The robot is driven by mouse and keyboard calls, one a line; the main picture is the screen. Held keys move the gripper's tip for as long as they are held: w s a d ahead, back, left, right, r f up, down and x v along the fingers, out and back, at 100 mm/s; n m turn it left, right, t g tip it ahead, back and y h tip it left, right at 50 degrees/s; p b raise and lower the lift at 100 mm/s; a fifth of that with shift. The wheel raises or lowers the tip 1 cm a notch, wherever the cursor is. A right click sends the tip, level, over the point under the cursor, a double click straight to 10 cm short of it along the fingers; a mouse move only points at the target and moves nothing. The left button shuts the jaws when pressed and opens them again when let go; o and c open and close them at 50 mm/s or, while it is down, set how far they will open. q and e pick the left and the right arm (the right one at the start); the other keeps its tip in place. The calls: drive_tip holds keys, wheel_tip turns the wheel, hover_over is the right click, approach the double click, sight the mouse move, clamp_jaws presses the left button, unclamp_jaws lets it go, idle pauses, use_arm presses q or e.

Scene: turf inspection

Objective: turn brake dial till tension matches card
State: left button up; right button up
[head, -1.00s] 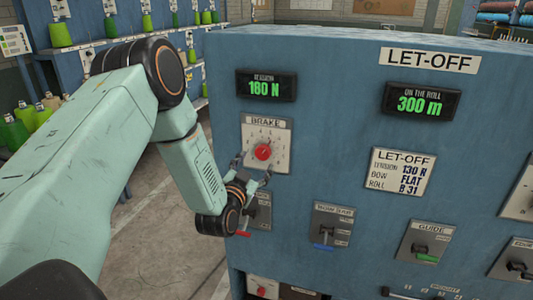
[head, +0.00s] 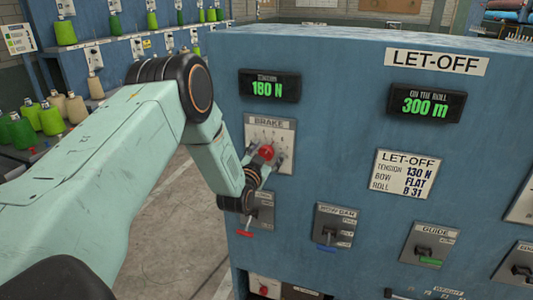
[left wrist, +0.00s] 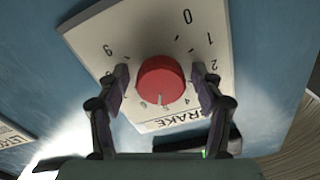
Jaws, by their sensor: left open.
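The red brake dial (head: 266,152) sits on a white BRAKE plate (head: 285,131) on the blue machine front. In the left wrist view the round red knob (left wrist: 161,80) is ringed by numbers. A pale mark on its rim lies near 4 and 5. My left gripper (head: 264,168) is open. Its two fingers stand on either side of the knob, with a visible gap at each side in the wrist view. The tension display (head: 268,86) reads 180 N. The LET-OFF card (head: 405,174) gives tension 130 N. My right gripper is not in view.
The on-the-roll display (head: 427,103) reads 300 m. Lever plates, including one with a blue handle (head: 335,228) and the GUIDE lever (head: 430,246), line the panel below. Shelves with yarn cones (head: 52,118) stand behind at left. Open floor lies left of the machine.

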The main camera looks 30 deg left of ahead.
use_arm(q)
drive_tip(key=shift+s+d+r, duration=0.1)
drive_tip(key=shift+s+r, duration=0.1)
drive_tip(key=shift+c, duration=1.4)
drive_tip(key=shift+w+f, duration=0.15)
drive_tip(key=c, duration=0.9)
